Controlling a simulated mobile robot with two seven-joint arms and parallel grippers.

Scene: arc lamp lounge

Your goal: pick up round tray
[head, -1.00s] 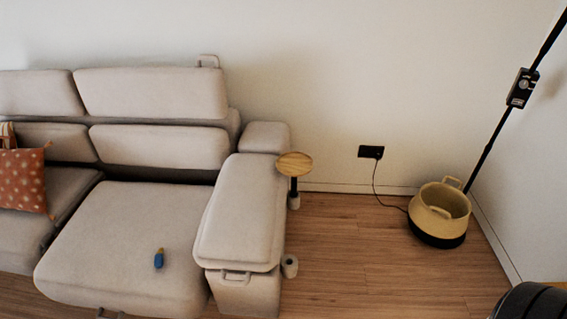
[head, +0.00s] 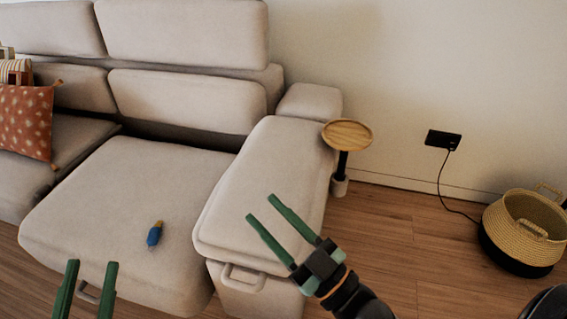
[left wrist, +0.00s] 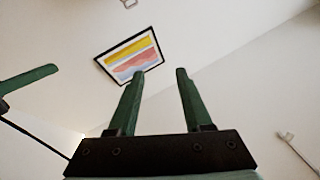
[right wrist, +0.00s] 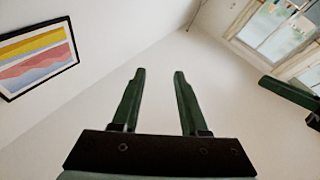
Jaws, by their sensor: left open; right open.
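The round wooden tray (head: 347,134) sits on top of a thin black post beside the sofa's right arm in the head view. My right gripper (head: 263,209) is open and empty, in front of the sofa arm, to the left of and lower in the picture than the tray. My left gripper (head: 92,264) is open and empty at the bottom left of the head view. The wrist views show both pairs of fingers apart, the left (left wrist: 157,82) and the right (right wrist: 159,74), with nothing between them. The tray is in neither wrist view.
The beige sofa (head: 120,180) fills the left side, with a blue bottle-like item (head: 154,236) on its seat and an orange cushion (head: 27,120). A woven basket (head: 500,225) stands at the right. A cord hangs from the wall outlet (head: 443,139). Wooden floor (head: 400,225) lies open between.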

